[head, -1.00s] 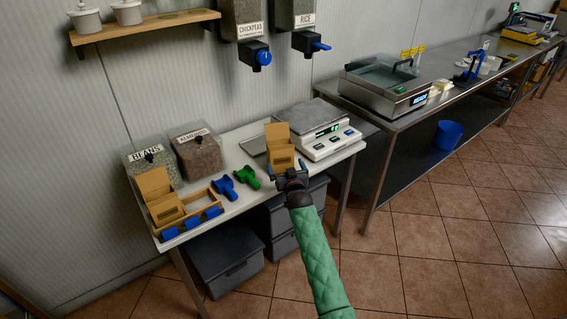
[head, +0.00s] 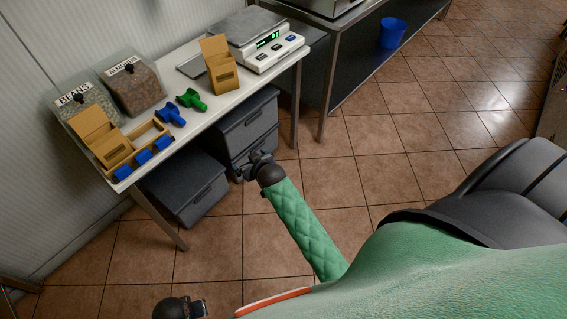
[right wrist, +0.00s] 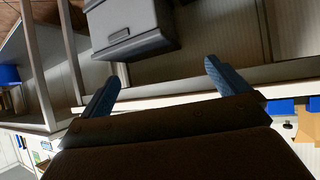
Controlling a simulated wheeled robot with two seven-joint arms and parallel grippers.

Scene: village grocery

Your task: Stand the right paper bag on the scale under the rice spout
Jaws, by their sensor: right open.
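The right paper bag (head: 223,77), tan with its flap up, stands upright near the table's front edge, at the left front of the scale (head: 273,45). The scale's grey plate (head: 238,24) is behind the bag and looks bare. My right gripper (head: 246,169) is lower than the table, in front of a grey bin, apart from the bag. In the right wrist view its two blue fingers (right wrist: 160,92) are spread with nothing between them. My left gripper (head: 197,307) shows only partly at the bottom edge; its jaws are unclear. The rice spout is outside the current views.
A second paper bag (head: 100,136) stands by a wooden tray (head: 151,134) with blue clips. Blue (head: 170,115) and green (head: 192,99) scoops lie between tray and right bag. Beans (head: 84,109) and another bin (head: 133,84) stand behind. Grey bins (head: 190,190) sit under the table.

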